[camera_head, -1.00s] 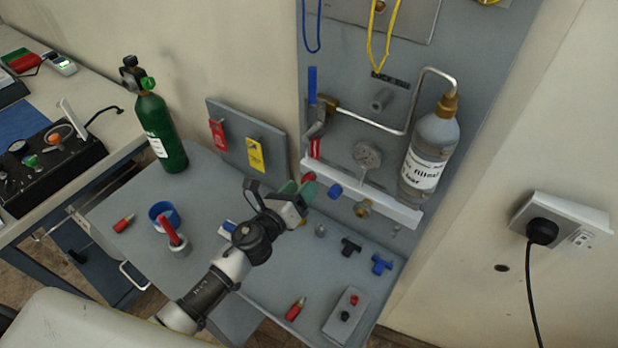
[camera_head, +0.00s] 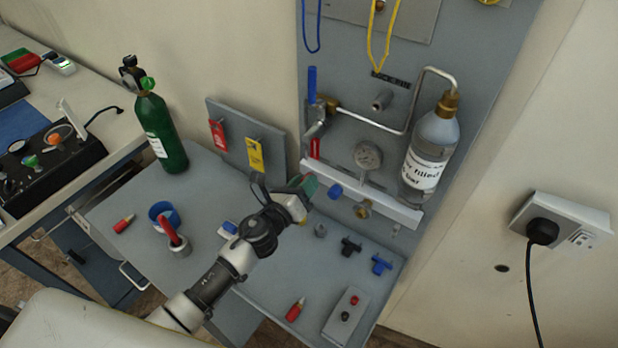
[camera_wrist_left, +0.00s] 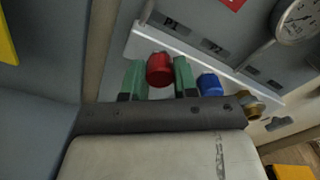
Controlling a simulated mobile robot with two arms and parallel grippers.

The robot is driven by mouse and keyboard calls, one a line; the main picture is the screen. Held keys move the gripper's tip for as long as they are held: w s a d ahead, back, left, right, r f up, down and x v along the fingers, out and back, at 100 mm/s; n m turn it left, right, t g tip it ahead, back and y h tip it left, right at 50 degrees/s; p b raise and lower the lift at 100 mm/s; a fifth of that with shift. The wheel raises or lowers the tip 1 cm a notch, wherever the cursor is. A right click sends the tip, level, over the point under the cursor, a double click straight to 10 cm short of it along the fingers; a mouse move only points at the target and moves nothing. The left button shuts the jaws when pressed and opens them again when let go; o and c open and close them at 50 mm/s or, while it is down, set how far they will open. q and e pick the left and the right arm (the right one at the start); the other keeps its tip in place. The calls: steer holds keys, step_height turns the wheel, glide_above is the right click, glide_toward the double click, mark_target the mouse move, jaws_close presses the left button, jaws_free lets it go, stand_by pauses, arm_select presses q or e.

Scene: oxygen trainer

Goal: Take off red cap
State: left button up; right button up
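The red cap (camera_wrist_left: 160,70) sits between the two green fingers of my left gripper (camera_wrist_left: 160,78) in the left wrist view. The fingers flank it closely on both sides with no clear gap, at the white rail (camera_wrist_left: 137,44) below the P1 label. In the head view my left gripper (camera_head: 302,189) is at the left end of the rail (camera_head: 390,205), and the fingers mostly hide the cap. I cannot tell whether the cap is still seated on its port. My right gripper is not in view.
A blue cap (camera_head: 335,192) and a brass fitting (camera_head: 362,209) sit along the rail to the right. A gauge (camera_head: 368,155) and bottle (camera_head: 428,160) are above. Loose fittings (camera_head: 351,246) lie on the grey table. A green cylinder (camera_head: 160,130) stands at left.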

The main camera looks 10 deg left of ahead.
arm_select(q)
steer(key=shift+c, duration=1.3)
steer(key=n, duration=0.3)
steer(key=shift+n, duration=0.3)
steer(key=shift+v, duration=2.15)
